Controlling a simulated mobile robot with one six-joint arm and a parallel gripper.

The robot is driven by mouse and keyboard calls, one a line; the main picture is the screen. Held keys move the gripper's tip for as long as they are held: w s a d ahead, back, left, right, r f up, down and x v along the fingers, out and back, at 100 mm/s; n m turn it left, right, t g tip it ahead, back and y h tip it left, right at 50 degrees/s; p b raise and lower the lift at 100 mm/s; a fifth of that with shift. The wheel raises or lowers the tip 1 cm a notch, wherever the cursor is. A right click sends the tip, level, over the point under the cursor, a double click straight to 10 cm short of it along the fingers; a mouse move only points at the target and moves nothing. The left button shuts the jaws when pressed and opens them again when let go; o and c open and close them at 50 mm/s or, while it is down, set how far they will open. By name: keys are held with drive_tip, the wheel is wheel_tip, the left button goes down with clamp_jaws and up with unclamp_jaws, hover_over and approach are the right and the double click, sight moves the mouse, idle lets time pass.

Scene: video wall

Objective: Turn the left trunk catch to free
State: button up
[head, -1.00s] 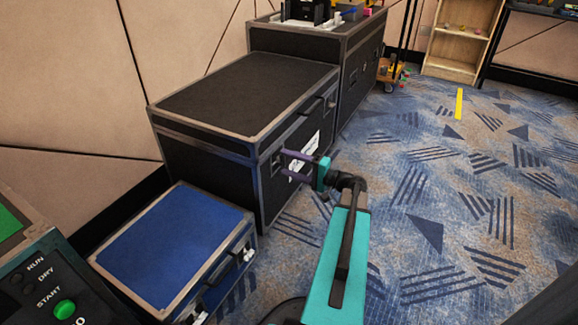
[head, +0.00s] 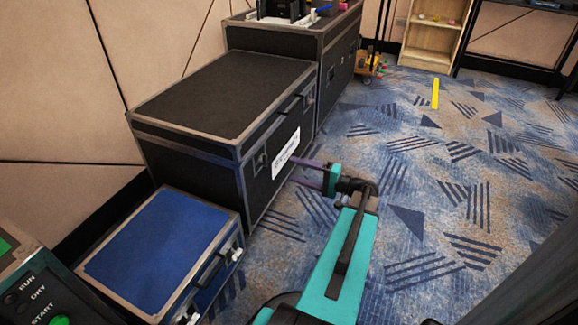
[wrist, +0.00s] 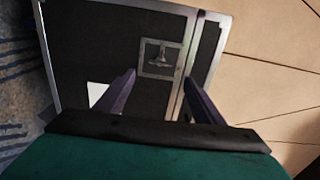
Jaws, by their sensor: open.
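The black trunk (head: 215,95) with metal edging stands against the wall in the head view. Its left catch (head: 259,161) sits on the front face, left of a white label. In the wrist view the catch (wrist: 160,54) is a small metal piece in a square metal-framed plate, beside the lid seam; its exact turn is hard to read. My gripper (head: 293,170) has dark purple fingers, open and empty. It is in front of the trunk, right of the catch in the head view. In the wrist view the catch lies beyond and between the fingertips (wrist: 160,85), apart from them.
A blue case (head: 160,250) with its own latches stands in front of the trunk's left end. A taller black case (head: 290,45) stands behind. A panel with a green button (head: 58,321) is at lower left. Patterned carpet (head: 440,180) on the right is clear.

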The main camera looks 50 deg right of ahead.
drive_tip(key=shift+p+v, duration=0.35)
drive_tip(key=shift+v, duration=1.35)
drive_tip(key=shift+s, duration=0.1)
